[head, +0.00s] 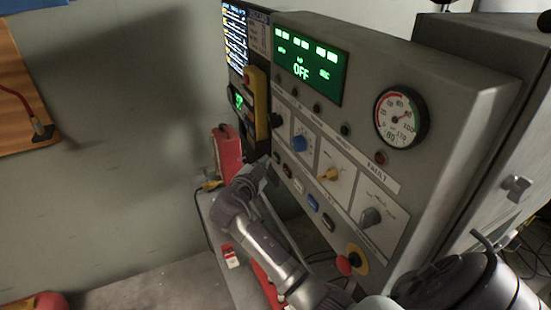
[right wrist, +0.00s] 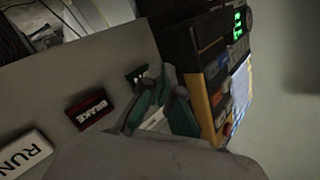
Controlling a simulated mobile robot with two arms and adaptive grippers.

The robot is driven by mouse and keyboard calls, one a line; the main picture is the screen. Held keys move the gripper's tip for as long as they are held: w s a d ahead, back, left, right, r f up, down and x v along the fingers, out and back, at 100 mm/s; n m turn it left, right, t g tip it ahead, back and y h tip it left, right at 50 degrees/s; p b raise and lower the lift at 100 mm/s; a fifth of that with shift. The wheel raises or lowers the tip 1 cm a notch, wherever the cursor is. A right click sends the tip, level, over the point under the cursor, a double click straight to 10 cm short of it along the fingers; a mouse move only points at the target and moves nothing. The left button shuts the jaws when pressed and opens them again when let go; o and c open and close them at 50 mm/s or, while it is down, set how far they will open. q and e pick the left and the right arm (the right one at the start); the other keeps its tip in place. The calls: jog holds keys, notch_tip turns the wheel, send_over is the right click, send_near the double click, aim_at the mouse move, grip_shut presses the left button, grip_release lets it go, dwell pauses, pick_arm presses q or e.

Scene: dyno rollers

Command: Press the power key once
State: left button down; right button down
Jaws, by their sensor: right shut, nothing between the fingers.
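The grey control panel (head: 450,105) stands at the right in the head view, and its green display (head: 310,60) reads OFF. A row of keys runs along its lower face. My right gripper (head: 267,170) is shut and empty at the left end of this row. In the right wrist view its fingertips (right wrist: 160,95) are close to a small dark green key (right wrist: 137,74) beyond the red BRAKE key (right wrist: 89,109). The fingers partly cover the green key, so I cannot read its label or tell whether they touch it. My left gripper is not in view.
A yellow-cased handheld unit (head: 262,104) is mounted close beside the gripper. Knobs, a round gauge (head: 401,117) and a red emergency button (head: 348,263) are on the panel. A red object (head: 227,152) stands at its left.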

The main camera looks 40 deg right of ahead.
dwell(0.6)
jog(key=shift+s+d+b, duration=0.1)
jog(key=shift+d+b, duration=0.3)
jog(key=shift+b, duration=0.1)
jog(key=shift+s+d+b, duration=0.1)
jog(key=shift+d+b, duration=0.2)
jog(key=shift+d, duration=0.1)
dwell(0.4)
jog(key=shift+a, duration=0.1)
jog(key=shift+w+a+b, duration=0.2)
jog(key=shift+a+b, duration=0.45)
jog(key=shift+a, duration=0.05)
